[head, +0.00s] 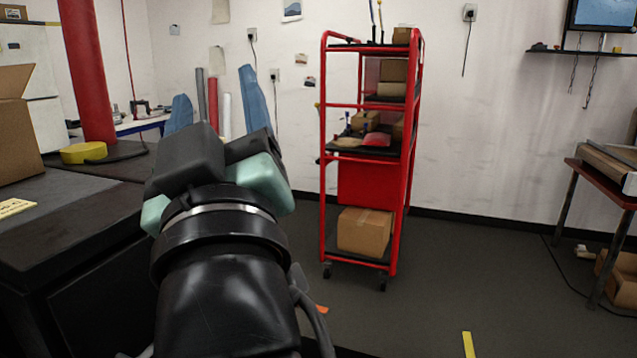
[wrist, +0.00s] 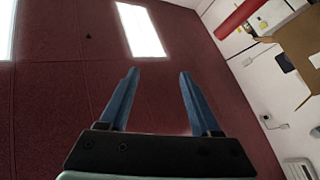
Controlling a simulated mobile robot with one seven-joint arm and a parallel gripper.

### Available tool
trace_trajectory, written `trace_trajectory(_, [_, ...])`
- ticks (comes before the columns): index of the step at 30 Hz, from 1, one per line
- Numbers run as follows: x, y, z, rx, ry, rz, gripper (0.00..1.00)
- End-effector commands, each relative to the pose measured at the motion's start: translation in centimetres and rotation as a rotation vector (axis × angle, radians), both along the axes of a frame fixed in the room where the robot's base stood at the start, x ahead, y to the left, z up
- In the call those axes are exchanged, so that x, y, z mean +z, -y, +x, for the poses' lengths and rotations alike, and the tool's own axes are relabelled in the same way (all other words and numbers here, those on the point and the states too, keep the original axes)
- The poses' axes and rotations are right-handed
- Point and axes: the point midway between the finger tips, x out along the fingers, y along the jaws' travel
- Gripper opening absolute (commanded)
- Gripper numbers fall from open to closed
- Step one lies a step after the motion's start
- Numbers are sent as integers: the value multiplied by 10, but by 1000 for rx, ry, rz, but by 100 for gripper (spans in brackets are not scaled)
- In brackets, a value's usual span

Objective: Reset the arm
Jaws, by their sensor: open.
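My gripper (wrist: 155,98) shows in the wrist view with its two blue fingers apart and nothing between them. The wrist view is tilted and looks up past the fingers at a dark red ceiling with bright light panels. In the head view my arm rises from the bottom, left of centre, and the two blue fingers (head: 217,108) point up and away. They are apart and empty, in front of the white back wall. The gripper touches nothing that I can see.
A black-topped counter (head: 60,218) with an open cardboard box (head: 18,130) and a yellow roll (head: 83,153) stands at left. A red wheeled rack (head: 371,190) with boxes stands right of my arm. A table (head: 605,180) is at far right. Floor between rack and table is mostly clear.

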Motion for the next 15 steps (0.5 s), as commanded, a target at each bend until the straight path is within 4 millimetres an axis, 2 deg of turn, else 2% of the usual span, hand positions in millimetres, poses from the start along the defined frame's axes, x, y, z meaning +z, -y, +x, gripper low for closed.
trace_trajectory(1, [19,26,-22,-15,80,121,64])
trace_trajectory(5, [59,89,-88,-29,308,389,64])
trace_trajectory(6, [89,88,-87,-23,307,391,64])
trace_trajectory(7, [101,86,-85,-23,302,387,64])
trace_trajectory(12, [153,86,-84,-23,299,384,64])
trace_trajectory(15, [175,85,-84,-22,297,383,64])
